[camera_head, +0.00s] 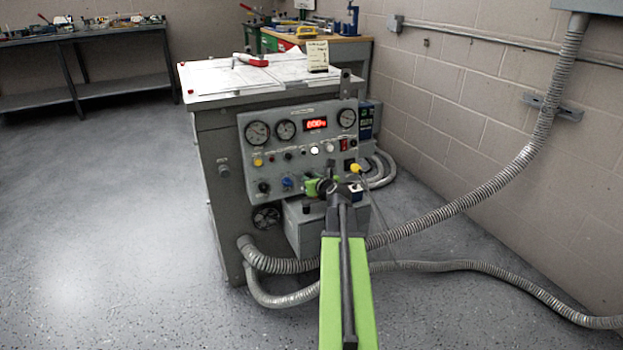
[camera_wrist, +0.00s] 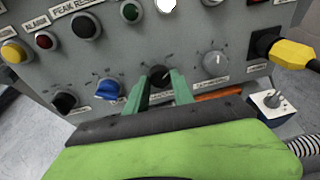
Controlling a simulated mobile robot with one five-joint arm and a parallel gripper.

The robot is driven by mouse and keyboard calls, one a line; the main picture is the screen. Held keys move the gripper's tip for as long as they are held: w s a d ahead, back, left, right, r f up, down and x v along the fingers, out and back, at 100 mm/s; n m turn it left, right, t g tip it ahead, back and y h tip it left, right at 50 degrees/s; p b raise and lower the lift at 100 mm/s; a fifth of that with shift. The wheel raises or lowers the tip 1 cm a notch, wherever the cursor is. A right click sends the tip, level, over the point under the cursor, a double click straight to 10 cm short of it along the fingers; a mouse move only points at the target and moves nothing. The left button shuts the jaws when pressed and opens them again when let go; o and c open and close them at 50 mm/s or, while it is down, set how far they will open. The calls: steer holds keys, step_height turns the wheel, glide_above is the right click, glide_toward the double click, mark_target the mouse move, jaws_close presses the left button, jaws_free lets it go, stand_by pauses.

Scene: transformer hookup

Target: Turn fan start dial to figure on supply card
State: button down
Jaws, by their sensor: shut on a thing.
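My gripper (camera_wrist: 159,90) has its two green fingers around a black dial (camera_wrist: 159,75) on the panel's lower row, shut on it in the wrist view. The dial's label is partly hidden by the fingers and cannot be read. In the head view my gripper (camera_head: 318,187) is at the lower panel of the grey control cabinet (camera_head: 222,165). A pale card (camera_head: 317,56) with small writing stands on the cabinet top; its figures are too small to read. A red number display (camera_head: 316,123) is lit on the panel.
Beside the held dial are a blue knob (camera_wrist: 109,89), a black knob (camera_wrist: 64,101) and a grey knob (camera_wrist: 215,64). A yellow plug (camera_wrist: 294,54) sits at the right. Ribbed hoses (camera_head: 480,195) run to the right of the cabinet. Floor at the left is clear.

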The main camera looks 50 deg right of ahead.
steer(key=shift+d+m+y, duration=0.1)
steer(key=shift+m+y, duration=0.4)
steer(key=shift+m, duration=1.3)
steer(key=c, duration=1.1)
jaws_free()
